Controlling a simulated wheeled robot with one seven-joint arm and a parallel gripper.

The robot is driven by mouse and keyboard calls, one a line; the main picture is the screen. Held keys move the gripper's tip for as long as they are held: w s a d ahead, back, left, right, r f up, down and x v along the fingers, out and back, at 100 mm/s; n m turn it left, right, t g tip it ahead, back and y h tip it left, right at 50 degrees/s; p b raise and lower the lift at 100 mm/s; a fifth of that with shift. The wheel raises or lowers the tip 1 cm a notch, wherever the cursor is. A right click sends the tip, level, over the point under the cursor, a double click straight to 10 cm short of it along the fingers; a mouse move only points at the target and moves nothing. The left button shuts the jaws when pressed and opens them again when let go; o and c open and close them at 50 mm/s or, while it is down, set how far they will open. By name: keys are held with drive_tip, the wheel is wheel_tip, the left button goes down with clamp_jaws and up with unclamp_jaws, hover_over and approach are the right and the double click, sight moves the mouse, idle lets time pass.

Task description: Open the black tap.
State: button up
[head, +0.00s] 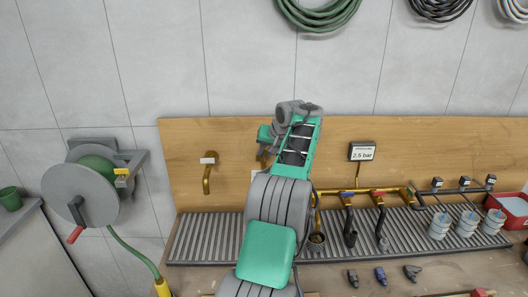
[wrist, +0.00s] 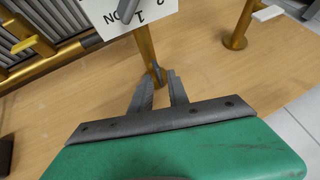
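In the wrist view my gripper (wrist: 160,82) is open, with its two grey fingers apart and nothing between them. A brass pipe (wrist: 146,52) rises from the wooden board just beyond the fingertips. I cannot tell whether they touch it. In the head view my arm hides most of the brass fitting there, and my fingers are hidden.
In the head view a brass tap with a white handle (head: 208,160) is left of my arm. Right are a blue-handled tap (head: 347,195), a red-handled tap (head: 378,196) and a gauge reading 2.5 bar (head: 362,152). A slatted grate (head: 205,240) lies below. A hose reel (head: 85,190) hangs left.

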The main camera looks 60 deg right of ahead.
wheel_tip(320, 180, up, 6)
drive_tip(key=p, duration=0.5)
drive_tip(key=shift+r, duration=0.1)
